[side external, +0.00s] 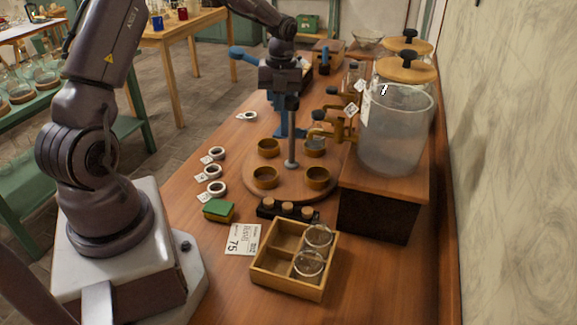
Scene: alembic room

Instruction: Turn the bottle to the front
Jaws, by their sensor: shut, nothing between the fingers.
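A round wooden turntable (251,190) lies on the bench with several wooden cup holders on it and a grey upright post (291,146) at its middle. The back right holder, below a brass tap, holds a small pale glass bottle (315,146); its upper part is hard to make out. The front right holder (317,178), front left holder (265,177) and back left holder (268,147) look empty. My gripper (291,101) points down, shut and empty, at the top of the post. I cannot tell whether its fingertips touch the post.
Large glass jars (396,130) with taps stand on a wooden block (385,190) to the right. In front are a corked rack (288,210), a divided box (290,282) with glassware, a green sponge (219,210) and a card (243,238).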

